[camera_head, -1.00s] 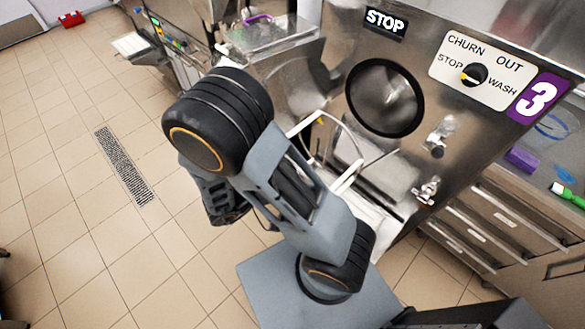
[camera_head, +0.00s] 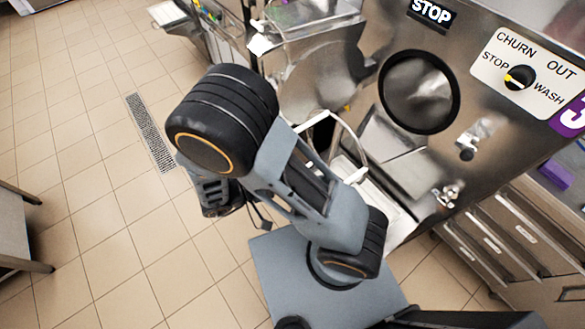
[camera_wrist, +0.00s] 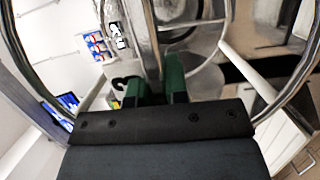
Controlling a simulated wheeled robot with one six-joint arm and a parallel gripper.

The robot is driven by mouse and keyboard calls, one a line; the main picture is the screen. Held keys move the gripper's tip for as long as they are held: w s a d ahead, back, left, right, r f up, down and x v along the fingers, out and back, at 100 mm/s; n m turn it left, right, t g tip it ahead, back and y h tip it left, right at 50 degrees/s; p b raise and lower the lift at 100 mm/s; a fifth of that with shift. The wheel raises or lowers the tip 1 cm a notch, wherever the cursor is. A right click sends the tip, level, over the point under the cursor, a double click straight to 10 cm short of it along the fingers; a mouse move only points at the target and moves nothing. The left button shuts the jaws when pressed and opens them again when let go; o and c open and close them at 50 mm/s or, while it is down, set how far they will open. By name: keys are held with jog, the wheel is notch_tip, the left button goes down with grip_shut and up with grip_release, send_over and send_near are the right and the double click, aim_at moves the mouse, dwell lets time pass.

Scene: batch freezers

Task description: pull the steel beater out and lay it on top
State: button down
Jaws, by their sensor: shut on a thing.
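The steel beater, with curved steel hoops and white scraper edges, fills much of the wrist view; its central bar (camera_wrist: 150,40) runs between my gripper's green-tipped fingers. My gripper (camera_wrist: 156,82) is shut on it. In the head view a white scraper of the beater (camera_head: 355,175) shows just right of my arm, outside the machine front. The rest of the beater and my fingers are largely hidden by the arm there. The round barrel opening (camera_head: 420,92) of freezer 3 is right of the beater and looks dark inside. The machine's top is mostly out of view.
The control panel (camera_head: 530,75) sits right of the opening, with steel taps (camera_head: 475,137) below it. Drawers (camera_head: 510,235) stand at the right. A neighbouring steel machine (camera_head: 225,40) is at the back left. Tiled floor (camera_head: 110,215) is clear at left, beside a grey table (camera_head: 22,225).

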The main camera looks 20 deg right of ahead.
jog(key=shift+s+a, duration=0.25)
jog(key=shift+a, duration=0.6)
jog(key=shift+s+a, duration=0.25)
jog(key=shift+a, duration=0.65)
jog(key=shift+s+a, duration=0.25)
jog(key=shift+a, duration=0.6)
